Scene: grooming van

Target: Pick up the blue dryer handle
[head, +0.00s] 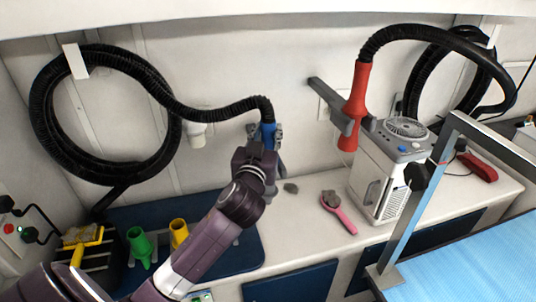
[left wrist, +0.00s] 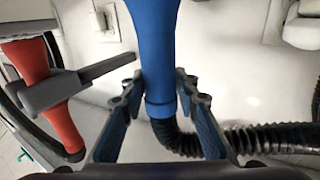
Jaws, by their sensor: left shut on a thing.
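The blue dryer handle (head: 268,134) is at the end of a black hose, in front of the back wall. It fills the upper middle of the left wrist view (left wrist: 154,45), with the hose joined at its lower end there. My left gripper (head: 265,146) is shut on the handle, with one finger on each side of it, as the left wrist view (left wrist: 159,92) shows. In the head view the gripper hides part of the handle. My right gripper is in neither view.
A red dryer handle (head: 356,100) sits in a grey wall holder (head: 328,97), right of the blue one. Below are a white dryer unit (head: 376,180), a pink brush (head: 342,215), and green (head: 140,244) and yellow (head: 179,231) nozzles. Coiled hose (head: 45,125) hangs at left.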

